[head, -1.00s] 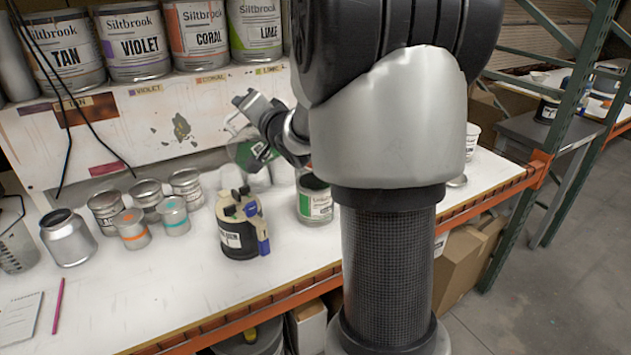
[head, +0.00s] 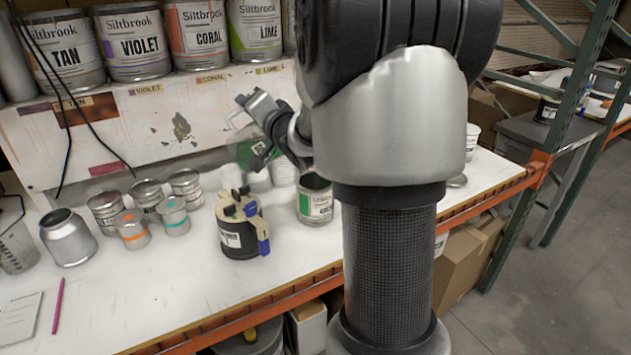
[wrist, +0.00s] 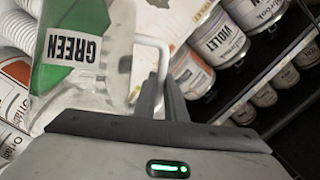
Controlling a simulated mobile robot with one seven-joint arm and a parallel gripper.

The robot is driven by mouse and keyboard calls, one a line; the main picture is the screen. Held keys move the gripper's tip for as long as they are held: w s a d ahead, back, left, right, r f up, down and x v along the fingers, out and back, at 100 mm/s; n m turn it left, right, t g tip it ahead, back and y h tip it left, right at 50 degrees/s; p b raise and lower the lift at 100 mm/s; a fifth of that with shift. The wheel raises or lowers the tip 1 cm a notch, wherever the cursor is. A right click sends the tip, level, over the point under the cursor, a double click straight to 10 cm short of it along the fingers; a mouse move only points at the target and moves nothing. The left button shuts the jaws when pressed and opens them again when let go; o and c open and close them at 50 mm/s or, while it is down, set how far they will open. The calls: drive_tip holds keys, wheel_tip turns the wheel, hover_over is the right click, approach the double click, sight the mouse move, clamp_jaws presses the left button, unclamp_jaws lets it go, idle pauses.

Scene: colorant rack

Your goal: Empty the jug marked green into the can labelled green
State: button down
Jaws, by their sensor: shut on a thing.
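The clear jug with a green label (head: 258,148) is up off the bench, tilted, just left of and above the green-labelled can. In the wrist view its label reads GREEN (wrist: 73,48), upside down. My gripper (wrist: 166,98) is shut on the jug's pale handle (wrist: 150,48); in the head view my gripper (head: 262,108) is at the jug's upper side. The can labelled green (head: 316,203) stands upright and open on the bench, with a dark inside. My arm hides part of the space right of it. I cannot see any stream or how much the jug holds.
A dark pot with yellow and blue tools (head: 240,232) stands left of the can. Several small cans (head: 147,197) and an open metal pot (head: 68,238) are farther left. Large labelled tins (head: 137,42) line the shelf above. The front bench edge is mostly clear.

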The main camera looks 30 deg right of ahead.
drive_tip(key=shift+s+d+r, duration=0.1)
drive_tip(key=shift+d, duration=0.15)
idle(0.3)
drive_tip(key=shift+s+d+f+m+t+b, duration=0.25)
drive_tip(key=shift+d+f+m+b, duration=0.15)
drive_tip(key=shift+d+m, duration=0.1)
drive_tip(key=shift+s+d+f+m+t+b, duration=0.15)
drive_tip(key=shift+d+f+m+t+b, duration=0.1)
drive_tip(key=shift+d+m+b, duration=0.2)
idle(3.9)
drive_tip(key=shift+s+d+m, duration=0.4)
drive_tip(key=shift+d+m, duration=0.15)
drive_tip(key=shift+d, duration=0.2)
idle(1.8)
